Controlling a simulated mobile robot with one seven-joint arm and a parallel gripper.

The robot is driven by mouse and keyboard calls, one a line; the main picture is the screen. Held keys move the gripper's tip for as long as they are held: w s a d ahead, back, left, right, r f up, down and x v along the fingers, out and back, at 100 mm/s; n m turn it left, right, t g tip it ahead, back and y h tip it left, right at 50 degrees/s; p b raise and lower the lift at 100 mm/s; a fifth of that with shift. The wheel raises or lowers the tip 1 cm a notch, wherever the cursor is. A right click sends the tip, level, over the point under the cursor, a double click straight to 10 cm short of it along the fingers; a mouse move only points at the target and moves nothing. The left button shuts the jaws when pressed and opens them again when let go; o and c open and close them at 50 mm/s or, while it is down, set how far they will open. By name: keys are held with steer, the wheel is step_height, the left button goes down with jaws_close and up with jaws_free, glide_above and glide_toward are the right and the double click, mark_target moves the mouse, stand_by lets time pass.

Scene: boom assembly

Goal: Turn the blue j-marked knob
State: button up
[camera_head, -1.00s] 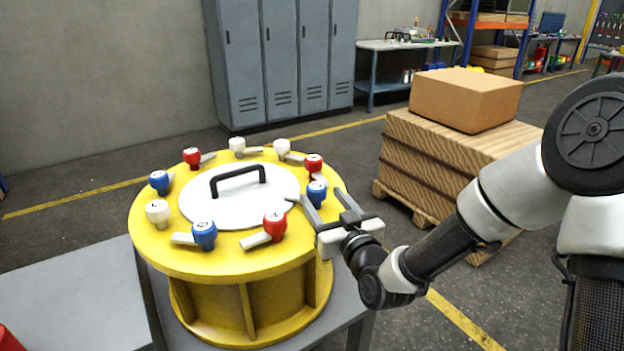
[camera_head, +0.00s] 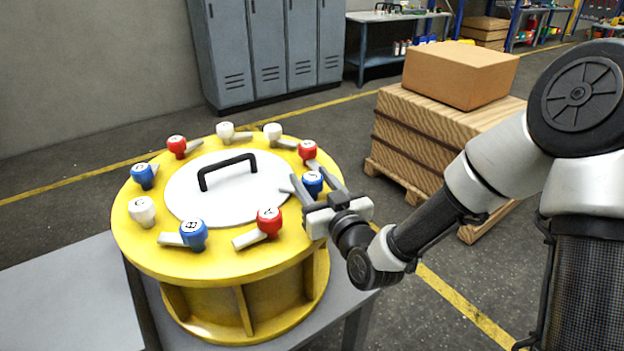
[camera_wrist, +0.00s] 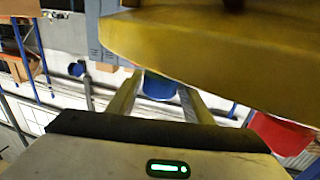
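A round yellow drum (camera_head: 150,245) carries a ring of red, white and blue knobs with grey levers around a white lid. Three blue knobs show: one at the right rim (camera_head: 312,184), one at the front (camera_head: 193,236) and one at the left (camera_head: 142,175). Their letters are too small to read surely, so I cannot tell which is marked j. My gripper (camera_head: 314,178) is open at the right rim, its fingers on either side of the right blue knob. In the wrist view this blue knob (camera_wrist: 158,86) shows between the fingers; contact is unclear.
A red knob (camera_head: 269,222) stands just in front of my gripper and another red knob (camera_head: 307,151) just behind it. A black handle (camera_head: 228,168) rises from the lid. A cardboard box (camera_head: 460,73) sits on a pallet load at the right.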

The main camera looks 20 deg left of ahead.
steer(key=c, duration=0.7)
